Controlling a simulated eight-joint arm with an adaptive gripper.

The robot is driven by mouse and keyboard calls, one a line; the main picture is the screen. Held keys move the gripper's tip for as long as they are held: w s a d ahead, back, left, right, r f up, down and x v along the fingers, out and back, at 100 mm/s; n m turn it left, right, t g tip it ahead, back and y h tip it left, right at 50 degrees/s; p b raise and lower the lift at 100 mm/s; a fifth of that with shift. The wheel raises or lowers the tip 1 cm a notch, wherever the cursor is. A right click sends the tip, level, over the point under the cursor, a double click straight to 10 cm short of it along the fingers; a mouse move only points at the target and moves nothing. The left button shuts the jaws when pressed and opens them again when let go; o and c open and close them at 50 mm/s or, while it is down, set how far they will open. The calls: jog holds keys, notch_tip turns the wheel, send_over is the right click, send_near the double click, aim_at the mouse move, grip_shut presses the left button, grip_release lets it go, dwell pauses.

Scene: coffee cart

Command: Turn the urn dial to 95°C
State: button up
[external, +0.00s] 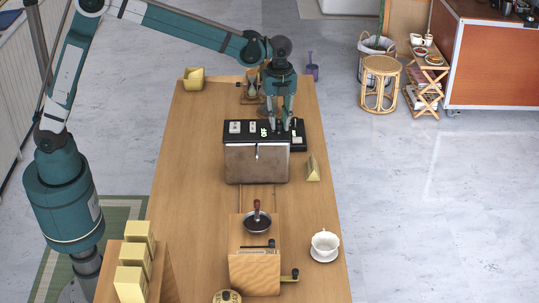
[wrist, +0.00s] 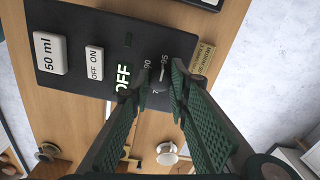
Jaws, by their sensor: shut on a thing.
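The urn dial (wrist: 161,76) is a small dark knob with a pale pointer line, directed roughly toward the 95 mark. Marks 90 and 95 show above it; a lower mark is partly covered. My gripper (wrist: 160,84) has its two green fingers shut on the dial's sides. In the external view my gripper (external: 281,127) reaches down onto the panel's right part.
A white 50 ml button (wrist: 49,53) and an OFF ON switch (wrist: 94,63) sit left of the dial. A wooden grinder (external: 254,270) and white cup (external: 325,244) stand nearer the camera. A yellow wedge (external: 312,168) lies right of the urn.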

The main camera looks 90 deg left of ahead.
aim_at(279, 123)
dwell(0.3)
jog(key=o, duration=0.9)
jog(key=shift+r, duration=0.2)
notch_tip(279, 123, up, 12)
jog(key=shift+f, duration=0.15)
dwell(0.5)
